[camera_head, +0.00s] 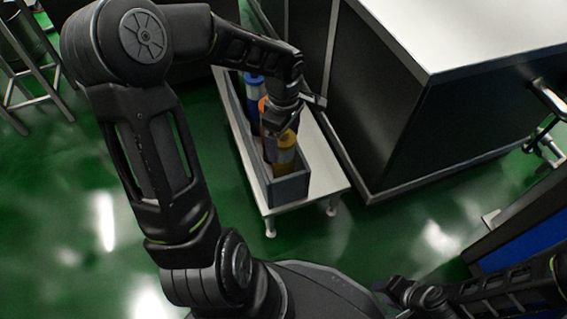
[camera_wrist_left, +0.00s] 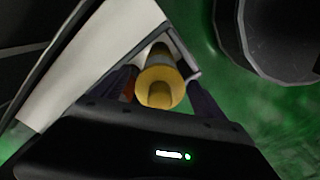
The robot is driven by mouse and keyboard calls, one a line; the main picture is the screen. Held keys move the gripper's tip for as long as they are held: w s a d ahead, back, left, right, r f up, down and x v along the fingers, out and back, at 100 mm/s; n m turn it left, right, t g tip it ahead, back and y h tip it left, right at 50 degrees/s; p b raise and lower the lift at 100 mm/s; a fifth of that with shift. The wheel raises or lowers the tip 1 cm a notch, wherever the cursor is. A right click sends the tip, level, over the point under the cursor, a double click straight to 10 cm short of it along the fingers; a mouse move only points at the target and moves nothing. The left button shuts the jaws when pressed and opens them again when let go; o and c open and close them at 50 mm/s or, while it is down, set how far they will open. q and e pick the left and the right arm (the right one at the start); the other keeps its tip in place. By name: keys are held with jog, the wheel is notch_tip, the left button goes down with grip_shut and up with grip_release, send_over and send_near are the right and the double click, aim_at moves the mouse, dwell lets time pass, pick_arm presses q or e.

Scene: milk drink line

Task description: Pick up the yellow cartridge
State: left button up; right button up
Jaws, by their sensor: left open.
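The yellow cartridge (camera_head: 286,146) stands upright near the front end of a grey open box (camera_head: 289,189). My left gripper (camera_head: 284,124) is open and points down over the cartridge, hiding part of it. In the left wrist view the yellow cartridge (camera_wrist_left: 160,82) shows its round yellow top, between the spread fingers of my left gripper (camera_wrist_left: 161,88). I cannot tell whether the fingers touch it.
An orange cartridge (camera_head: 262,104) and a blue cartridge (camera_head: 254,82) stand behind in the same box, close to my left gripper. The box rests on a low white bench (camera_head: 322,172). A dark cabinet with a white top (camera_head: 470,35) stands to the right. Green floor lies open to the left.

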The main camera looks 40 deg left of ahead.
pick_arm(q)
grip_shut()
dwell(0.9)
